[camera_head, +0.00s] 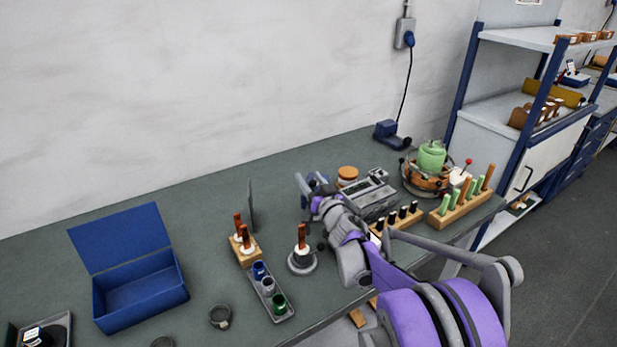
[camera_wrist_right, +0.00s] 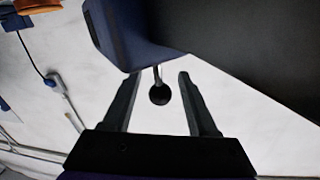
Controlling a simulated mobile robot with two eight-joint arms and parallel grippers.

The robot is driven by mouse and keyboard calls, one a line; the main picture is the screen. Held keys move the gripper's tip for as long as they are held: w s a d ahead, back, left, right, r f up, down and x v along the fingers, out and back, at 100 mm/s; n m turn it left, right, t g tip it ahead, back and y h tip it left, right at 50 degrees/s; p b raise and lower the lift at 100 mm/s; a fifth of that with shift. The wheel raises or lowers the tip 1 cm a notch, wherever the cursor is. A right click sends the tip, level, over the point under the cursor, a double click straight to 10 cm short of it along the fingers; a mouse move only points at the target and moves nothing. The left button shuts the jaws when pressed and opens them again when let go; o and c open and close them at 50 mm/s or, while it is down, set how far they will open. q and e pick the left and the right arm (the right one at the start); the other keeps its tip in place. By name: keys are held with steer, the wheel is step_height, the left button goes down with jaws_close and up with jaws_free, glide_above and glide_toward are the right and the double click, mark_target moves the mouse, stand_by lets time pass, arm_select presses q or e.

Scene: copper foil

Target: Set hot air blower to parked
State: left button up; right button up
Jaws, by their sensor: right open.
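I take the dark blue and black body (camera_wrist_right: 115,30) close above my fingers in the right wrist view to be the hot air blower. A short stem with a black ball knob (camera_wrist_right: 159,95) sticks out from it between my fingers. My right gripper (camera_wrist_right: 157,78) is open, one finger on each side of the knob, with clear gaps. In the head view my right gripper (camera_head: 309,181) is over the middle of the bench, and its own arm and wrist hide most of the blower. The lever's exact setting cannot be told. My left gripper is not in view.
A grey device (camera_head: 372,198) and a wooden rack of black-topped pieces (camera_head: 402,218) stand close right of my wrist. A jar with an orange lid (camera_head: 347,174) is behind. A round stand (camera_head: 302,262), a cup tray (camera_head: 270,297) and an open blue box (camera_head: 140,290) are left.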

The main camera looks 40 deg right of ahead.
steer(key=shift+w+d, duration=0.15)
steer(key=shift+w, duration=0.45)
jaws_close()
stand_by(1.1)
